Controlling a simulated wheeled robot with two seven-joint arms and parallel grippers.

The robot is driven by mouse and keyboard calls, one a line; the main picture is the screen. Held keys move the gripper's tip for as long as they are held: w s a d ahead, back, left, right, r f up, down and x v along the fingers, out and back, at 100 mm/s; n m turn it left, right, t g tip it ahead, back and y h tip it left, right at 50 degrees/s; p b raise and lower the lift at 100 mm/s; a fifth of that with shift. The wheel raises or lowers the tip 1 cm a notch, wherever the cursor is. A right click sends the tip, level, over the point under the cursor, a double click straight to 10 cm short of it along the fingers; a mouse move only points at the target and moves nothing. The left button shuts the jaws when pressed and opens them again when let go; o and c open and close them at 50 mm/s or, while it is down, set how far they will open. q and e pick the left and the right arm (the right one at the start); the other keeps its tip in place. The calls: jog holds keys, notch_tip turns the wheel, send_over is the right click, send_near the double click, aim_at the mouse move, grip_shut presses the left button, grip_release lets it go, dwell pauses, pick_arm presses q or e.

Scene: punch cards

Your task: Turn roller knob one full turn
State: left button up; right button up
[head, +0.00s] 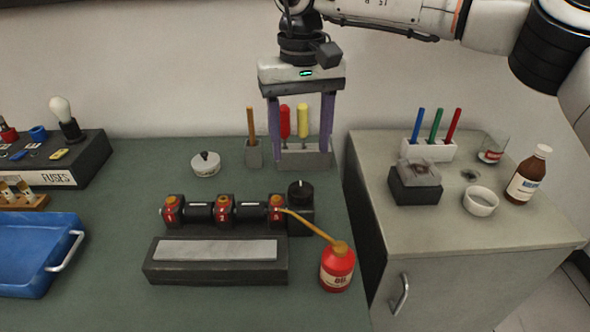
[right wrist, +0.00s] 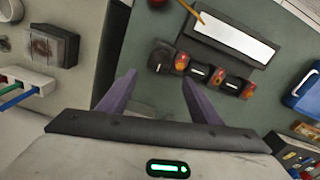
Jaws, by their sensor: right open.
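The roller knob (head: 300,192) is a black round knob at the right end of a roller unit with black rollers (head: 199,211) between red-and-black blocks. The knob also shows in the right wrist view (right wrist: 161,57), ahead of my fingers. My right gripper (head: 302,150) hangs above the back of the green bench, pointing down. Its two purple fingers are apart, with nothing between them. It is above and behind the knob and not touching it; the fingers also show in the right wrist view (right wrist: 158,92). My left gripper is not in view.
A red oil can (head: 337,268) with a long spout stands just right of the rollers. A dark block with a pale plate (head: 217,250) lies in front. Screwdrivers in a grey holder (head: 305,158) stand behind the fingers. A blue tray (head: 37,255) lies at left.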

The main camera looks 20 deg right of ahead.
send_over(301, 188)
notch_tip(301, 188, down, 5)
jog(key=shift+s+r, duration=0.1)
jog(key=shift+r, duration=0.1)
notch_tip(301, 188, down, 4)
jog(key=shift+f+p, duration=0.1)
jog(key=shift+p, duration=0.4)
jog(key=shift+f, duration=0.15)
jog(key=c, duration=1)
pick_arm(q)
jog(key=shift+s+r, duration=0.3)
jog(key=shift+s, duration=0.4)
pick_arm(e)
jog(key=shift+c, duration=0.2)
